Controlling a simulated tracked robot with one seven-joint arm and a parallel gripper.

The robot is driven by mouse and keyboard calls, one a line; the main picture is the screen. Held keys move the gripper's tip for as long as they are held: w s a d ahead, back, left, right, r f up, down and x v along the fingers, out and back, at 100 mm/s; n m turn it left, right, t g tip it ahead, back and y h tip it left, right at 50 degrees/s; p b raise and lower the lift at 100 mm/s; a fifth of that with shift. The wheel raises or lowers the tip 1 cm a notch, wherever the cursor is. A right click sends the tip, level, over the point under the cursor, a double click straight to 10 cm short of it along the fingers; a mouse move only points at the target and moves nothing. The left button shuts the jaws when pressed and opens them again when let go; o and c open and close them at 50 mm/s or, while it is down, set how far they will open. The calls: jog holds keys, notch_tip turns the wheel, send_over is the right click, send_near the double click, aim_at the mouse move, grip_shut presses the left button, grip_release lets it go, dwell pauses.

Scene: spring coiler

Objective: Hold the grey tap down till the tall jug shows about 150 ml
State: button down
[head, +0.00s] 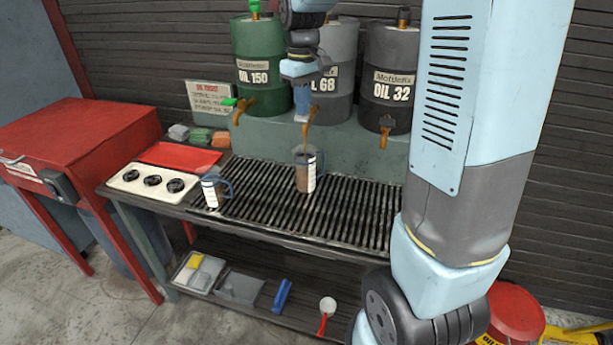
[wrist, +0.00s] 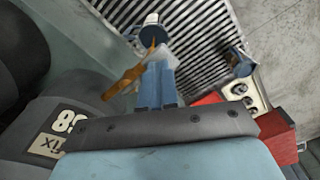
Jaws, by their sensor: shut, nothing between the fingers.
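The grey drum (head: 339,75), marked as oil 68, stands in the middle of the row, partly behind my arm. Its brass tap (head: 309,122) also shows in the wrist view (wrist: 129,82). My gripper (head: 302,117) is shut and empty, its fingers pointing down at this tap; exact contact is hard to see. The tall jug (head: 304,172) stands upright on the grate below the tap and looks to hold brown oil. A thin brown streak seems to run from the spout into it. The jug shows in the wrist view (wrist: 151,19). Its level marks are too small to read.
A green drum (head: 258,50) is left, a dark drum (head: 391,80) right, each with a brass tap. A smaller jug (head: 212,191) stands on the left of the grate (head: 350,215). A white panel with dark knobs (head: 152,182) and a red tray (head: 178,155) lie further left.

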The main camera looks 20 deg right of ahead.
notch_tip(320, 180, up, 7)
dwell(0.8)
jog(key=s+d+m+t, duration=0.2)
jog(key=s, duration=1)
jog(key=s+d+m+t, duration=0.2)
jog(key=s+m+t, duration=0.1)
jog(key=s, duration=1)
jog(key=shift+t, duration=0.3)
